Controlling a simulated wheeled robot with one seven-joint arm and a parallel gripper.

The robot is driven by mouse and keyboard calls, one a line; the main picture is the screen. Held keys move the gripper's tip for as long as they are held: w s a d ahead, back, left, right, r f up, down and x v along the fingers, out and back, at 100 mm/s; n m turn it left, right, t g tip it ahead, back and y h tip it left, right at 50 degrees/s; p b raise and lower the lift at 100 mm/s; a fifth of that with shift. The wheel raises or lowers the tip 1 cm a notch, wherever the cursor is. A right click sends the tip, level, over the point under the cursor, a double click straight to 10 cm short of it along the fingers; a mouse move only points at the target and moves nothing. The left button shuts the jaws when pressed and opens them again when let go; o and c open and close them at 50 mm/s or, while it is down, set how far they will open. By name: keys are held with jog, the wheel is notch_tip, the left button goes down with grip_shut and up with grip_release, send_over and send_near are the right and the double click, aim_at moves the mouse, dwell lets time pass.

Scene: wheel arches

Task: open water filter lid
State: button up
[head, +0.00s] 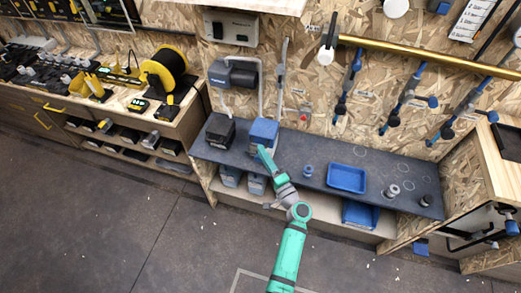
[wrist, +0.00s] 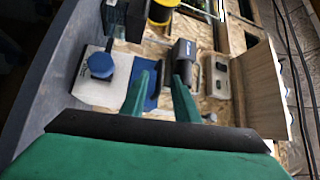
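The water filter is a box-like container on the dark counter, with a blue lid (head: 264,131) on top. In the wrist view, which is turned sideways, its pale front (wrist: 97,88) carries a blue knob (wrist: 100,65). The blue lid (wrist: 139,74) lies to the right of that front and looks closed, though its edge is partly hidden by a finger. My gripper (head: 262,150) is in front of the filter, just below the lid. In the wrist view my gripper (wrist: 163,78) has its fingers apart with nothing clearly held. I cannot tell whether a finger touches the lid.
A black box (head: 220,129) stands left of the filter. A blue tray (head: 346,178) and a small blue part (head: 308,170) are to the right on the counter (head: 400,200). Grey pipes and a dark wall unit (head: 236,75) are behind. The floor in front is clear.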

aim_at(263, 136)
jog(key=shift+x, duration=1.25)
jog(key=shift+c, duration=0.7)
grip_shut()
jog(key=shift+d, duration=0.1)
